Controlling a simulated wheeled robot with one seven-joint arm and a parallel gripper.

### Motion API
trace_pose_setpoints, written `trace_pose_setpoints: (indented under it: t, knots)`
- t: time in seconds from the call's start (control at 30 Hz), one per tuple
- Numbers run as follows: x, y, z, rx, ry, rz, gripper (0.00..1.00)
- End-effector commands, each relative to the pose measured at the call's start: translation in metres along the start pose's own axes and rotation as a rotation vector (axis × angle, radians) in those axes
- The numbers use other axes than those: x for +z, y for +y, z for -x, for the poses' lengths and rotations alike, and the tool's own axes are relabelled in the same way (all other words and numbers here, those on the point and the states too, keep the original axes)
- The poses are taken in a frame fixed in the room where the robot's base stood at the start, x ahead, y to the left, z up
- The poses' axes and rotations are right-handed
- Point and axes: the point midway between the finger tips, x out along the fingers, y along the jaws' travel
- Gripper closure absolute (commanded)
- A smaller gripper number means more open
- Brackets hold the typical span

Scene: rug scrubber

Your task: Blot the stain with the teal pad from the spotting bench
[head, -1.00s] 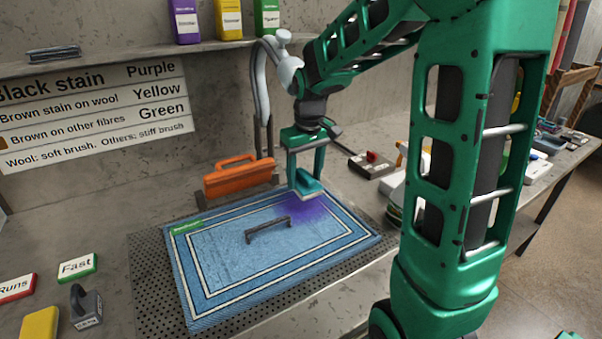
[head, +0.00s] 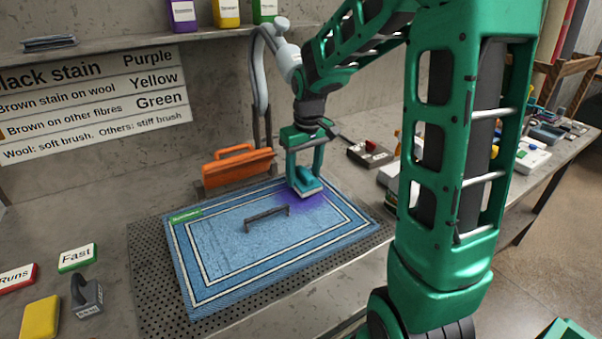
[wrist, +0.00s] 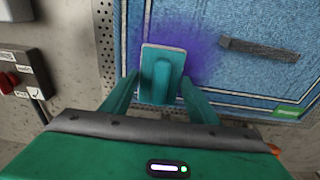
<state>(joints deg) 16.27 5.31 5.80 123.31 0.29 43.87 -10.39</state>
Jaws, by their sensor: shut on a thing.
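My gripper (head: 304,172) is shut on the teal pad (head: 306,187), low over the far right part of the blue rug (head: 230,255). The pad has a pale underside and also shows between my fingers in the wrist view (wrist: 162,78). A purple stain (head: 312,202) spreads on the rug around and beside the pad; part of it is hidden under the pad. I cannot tell for sure whether the pad touches the rug.
The rug lies on a perforated plate (head: 150,290). An orange clamp (head: 237,167) stands behind it. A box with a red button (head: 370,153) is at the back right. A yellow pad (head: 40,318), a grey stamp-like block (head: 86,295) and Fast (head: 77,257) and Runs tiles lie left.

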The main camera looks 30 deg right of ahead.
Motion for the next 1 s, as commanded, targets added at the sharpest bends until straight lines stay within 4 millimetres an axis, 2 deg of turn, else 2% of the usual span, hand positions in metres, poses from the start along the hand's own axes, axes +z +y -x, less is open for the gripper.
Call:
trace_pose_setpoints:
  t: [1.0]
  knots:
    - [0.001,-0.002,-0.011,0.0,0.0,0.002,0.66]
